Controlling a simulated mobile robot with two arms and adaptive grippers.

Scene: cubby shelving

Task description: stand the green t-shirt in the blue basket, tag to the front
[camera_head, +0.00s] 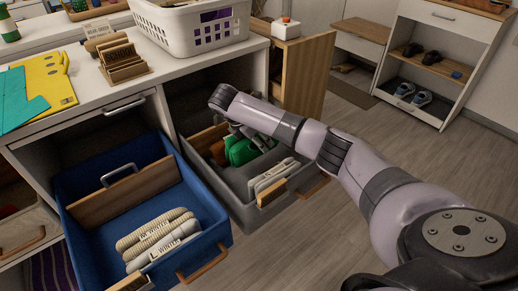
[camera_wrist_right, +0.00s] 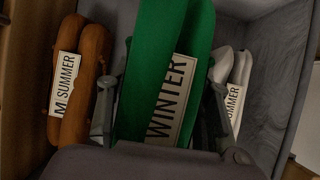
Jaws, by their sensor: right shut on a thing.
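The green t-shirt (camera_head: 240,151) is in the grey basket (camera_head: 240,212). It also shows in the right wrist view (camera_wrist_right: 165,60), upright between the fingers, with a white WINTER tag (camera_wrist_right: 170,100) facing the camera. My right gripper (camera_head: 241,132) reaches down into the grey basket and is shut on the green t-shirt. In the right wrist view, its fingers (camera_wrist_right: 160,110) sit either side of the shirt. The blue basket (camera_head: 205,221) is pulled out at the left, holding cream folded shirts (camera_head: 160,238) with WINTER tags near its front. My left gripper is not in view.
A wooden divider (camera_head: 128,190) stands in the blue basket, behind the cream shirts. An orange SUMMER shirt (camera_wrist_right: 82,70) and a white SUMMER shirt (camera_wrist_right: 238,75) flank the green one. The white counter (camera_head: 160,75) is above the baskets. Floor at the right is clear.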

